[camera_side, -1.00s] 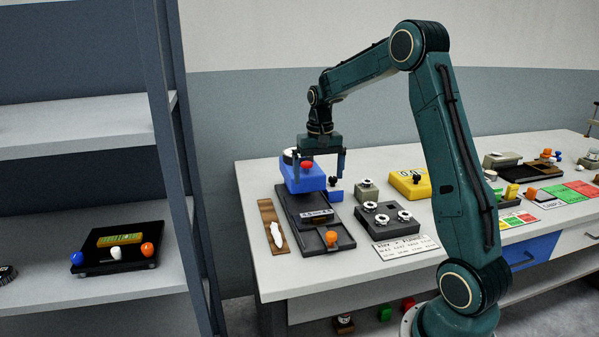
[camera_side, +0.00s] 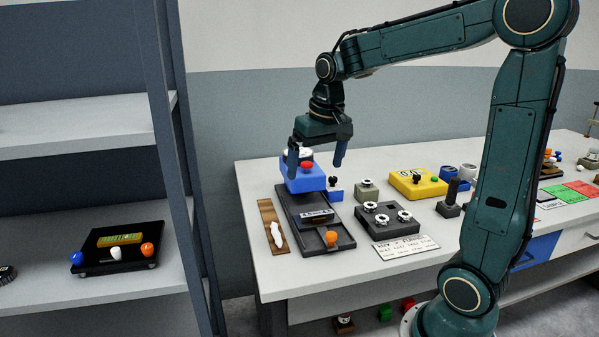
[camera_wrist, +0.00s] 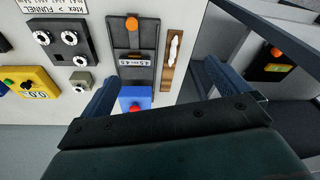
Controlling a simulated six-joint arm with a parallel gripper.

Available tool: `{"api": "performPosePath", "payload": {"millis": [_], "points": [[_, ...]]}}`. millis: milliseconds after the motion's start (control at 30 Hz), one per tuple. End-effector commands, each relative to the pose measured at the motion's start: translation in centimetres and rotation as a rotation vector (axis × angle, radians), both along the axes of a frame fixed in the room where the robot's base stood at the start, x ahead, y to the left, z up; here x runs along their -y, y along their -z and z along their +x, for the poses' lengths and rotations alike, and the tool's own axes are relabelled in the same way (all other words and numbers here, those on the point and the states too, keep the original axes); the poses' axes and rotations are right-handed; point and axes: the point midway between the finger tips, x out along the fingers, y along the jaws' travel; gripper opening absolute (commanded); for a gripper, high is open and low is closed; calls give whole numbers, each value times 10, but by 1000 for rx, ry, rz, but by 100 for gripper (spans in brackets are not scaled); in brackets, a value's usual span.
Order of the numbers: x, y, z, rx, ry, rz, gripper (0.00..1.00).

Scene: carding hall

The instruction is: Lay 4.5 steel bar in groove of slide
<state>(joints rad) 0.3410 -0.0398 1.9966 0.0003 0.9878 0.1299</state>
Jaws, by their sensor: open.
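The slide (camera_side: 292,212) is a long dark tray on the left part of the table, with an orange knob (camera_side: 331,237) at its near end. A small plate marked with what looks like 4.5 (camera_side: 317,215) lies across its middle; it also shows in the wrist view (camera_wrist: 134,62). I cannot tell a separate steel bar or the groove apart there. A blue block (camera_side: 305,182) with a red knob (camera_side: 307,166) stands at the slide's far end. My gripper (camera_side: 316,160) is open, tilted and empty, above and around the blue block's top in the picture.
A wooden tray (camera_side: 266,214) with a white piece lies left of the slide. A dark block with several round white-rimmed knobs (camera_side: 388,226) and a yellow box (camera_side: 418,189) stand to the right. A shelf unit (camera_side: 165,110) rises at the left. The table's front left corner is clear.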

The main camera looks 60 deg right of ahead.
Motion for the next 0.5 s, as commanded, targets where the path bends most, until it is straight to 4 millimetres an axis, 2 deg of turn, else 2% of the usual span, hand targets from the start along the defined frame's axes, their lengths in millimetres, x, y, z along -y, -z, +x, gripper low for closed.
{"api": "performPosePath", "payload": {"millis": [33, 200, 500], "points": [[-12, -6, -9, 19, -31, -9, 100], [-43, -17, -38, 74, -122, -31, 100], [-86, -21, -93, 170, -283, -64, 100]]}}
